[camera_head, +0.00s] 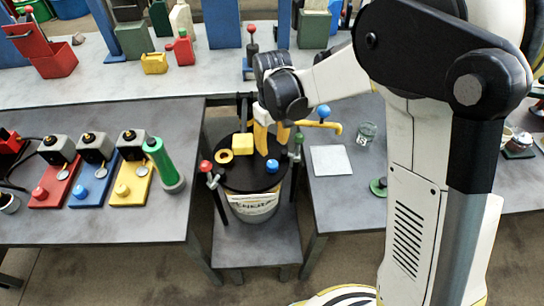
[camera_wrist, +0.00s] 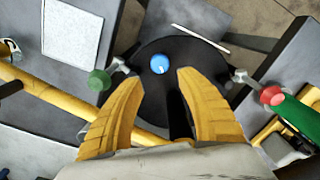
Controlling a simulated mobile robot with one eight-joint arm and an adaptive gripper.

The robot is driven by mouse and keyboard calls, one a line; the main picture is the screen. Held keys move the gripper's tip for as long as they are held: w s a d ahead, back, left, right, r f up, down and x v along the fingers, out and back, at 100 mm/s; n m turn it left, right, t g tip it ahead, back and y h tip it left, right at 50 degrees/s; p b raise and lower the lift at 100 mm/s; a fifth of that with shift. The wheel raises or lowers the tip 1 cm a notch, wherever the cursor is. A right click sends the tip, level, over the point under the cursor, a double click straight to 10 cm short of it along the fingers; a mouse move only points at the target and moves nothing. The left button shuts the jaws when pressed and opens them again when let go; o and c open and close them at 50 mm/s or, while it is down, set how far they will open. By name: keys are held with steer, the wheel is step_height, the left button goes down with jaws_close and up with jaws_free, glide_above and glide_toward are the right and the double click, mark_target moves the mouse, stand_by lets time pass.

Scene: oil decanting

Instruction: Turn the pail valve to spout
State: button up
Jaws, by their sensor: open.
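The pail (camera_head: 254,207) stands on a low stand between two tables, under a round black lid (camera_head: 238,180). A small blue knob (camera_head: 272,166) sits on the lid near its front right. In the wrist view the blue knob (camera_wrist: 159,62) carries a small white mark; I cannot tell whether it is the valve. A green knob (camera_wrist: 99,79) and a red knob (camera_wrist: 272,96) are at opposite sides of the lid. My gripper (camera_head: 273,143) is open and empty above the lid. In the wrist view my gripper (camera_wrist: 160,80) points toward the blue knob, with its fingers apart.
A yellow block (camera_head: 243,144) and ring (camera_head: 224,157) are at the lid's left. A green cylinder (camera_head: 163,162) stands left; a pale square plate (camera_head: 331,160) and glass (camera_head: 367,132) are right.

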mark_target(273, 164)
step_height(273, 164, down, 10)
steer(key=b, duration=0.3)
steer(key=c, duration=0.9)
